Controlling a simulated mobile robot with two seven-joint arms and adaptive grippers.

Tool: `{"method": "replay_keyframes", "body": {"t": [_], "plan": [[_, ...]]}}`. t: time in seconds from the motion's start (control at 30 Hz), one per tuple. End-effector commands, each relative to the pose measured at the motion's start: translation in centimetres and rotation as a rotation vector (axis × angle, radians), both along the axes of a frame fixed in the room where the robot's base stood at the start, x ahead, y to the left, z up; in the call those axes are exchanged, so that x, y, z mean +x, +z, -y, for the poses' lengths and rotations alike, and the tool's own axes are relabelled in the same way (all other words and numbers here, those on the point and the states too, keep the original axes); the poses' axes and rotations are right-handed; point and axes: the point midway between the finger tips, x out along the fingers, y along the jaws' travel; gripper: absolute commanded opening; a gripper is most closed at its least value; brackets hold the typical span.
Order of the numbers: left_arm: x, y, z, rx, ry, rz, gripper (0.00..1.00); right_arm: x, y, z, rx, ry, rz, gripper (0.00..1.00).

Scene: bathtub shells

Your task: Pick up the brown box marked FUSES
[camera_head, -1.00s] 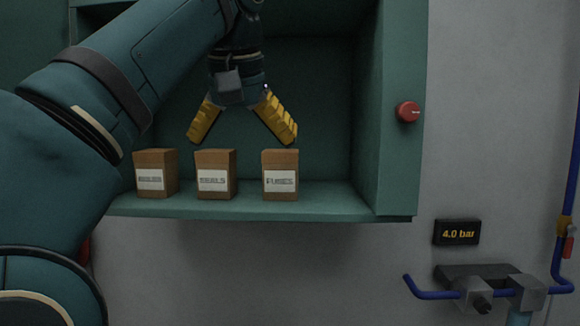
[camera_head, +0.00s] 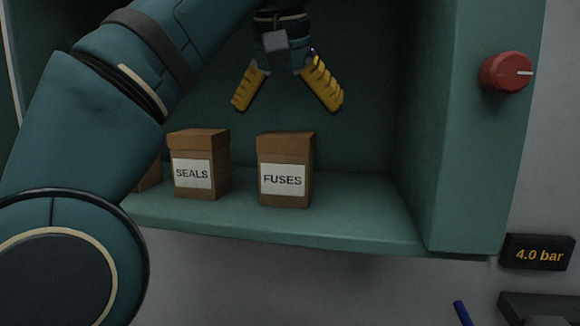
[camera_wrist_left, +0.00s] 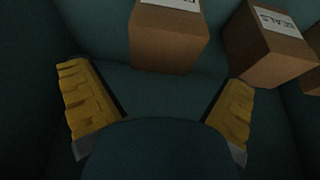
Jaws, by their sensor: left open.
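The brown FUSES box (camera_head: 286,169) stands upright on the green shelf (camera_head: 350,215) in the head view, its white label facing out. My left gripper (camera_head: 287,106) is open and empty, its yellow fingers spread above and apparently behind the box. In the left wrist view the gripper (camera_wrist_left: 160,105) is open, and a brown box (camera_wrist_left: 168,38) with a mostly cut-off label lies beyond the fingers, at the top between them. It appears to be the FUSES box. My right gripper is not in view.
The brown SEALS box (camera_head: 199,164) stands left of the FUSES box and also shows in the left wrist view (camera_wrist_left: 268,45). A third brown box (camera_head: 150,178) is mostly hidden by my left arm. A red knob (camera_head: 505,72) is on the cabinet's right side. The shelf right of FUSES is clear.

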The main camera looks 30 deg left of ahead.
Motion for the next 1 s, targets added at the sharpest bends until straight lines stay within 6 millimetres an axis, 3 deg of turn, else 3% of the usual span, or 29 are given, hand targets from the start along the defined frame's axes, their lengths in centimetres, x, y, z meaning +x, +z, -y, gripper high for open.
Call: {"method": "replay_keyframes", "body": {"t": [0.57, 1.0], "plan": [[0.3, -1.3, -0.1, 0.007, 0.000, 0.009, 1.00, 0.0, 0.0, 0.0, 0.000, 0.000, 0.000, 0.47], [2.0, -5.5, -0.9, 0.006, -0.002, 0.008, 1.00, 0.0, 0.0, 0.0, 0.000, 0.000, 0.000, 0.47]]}}
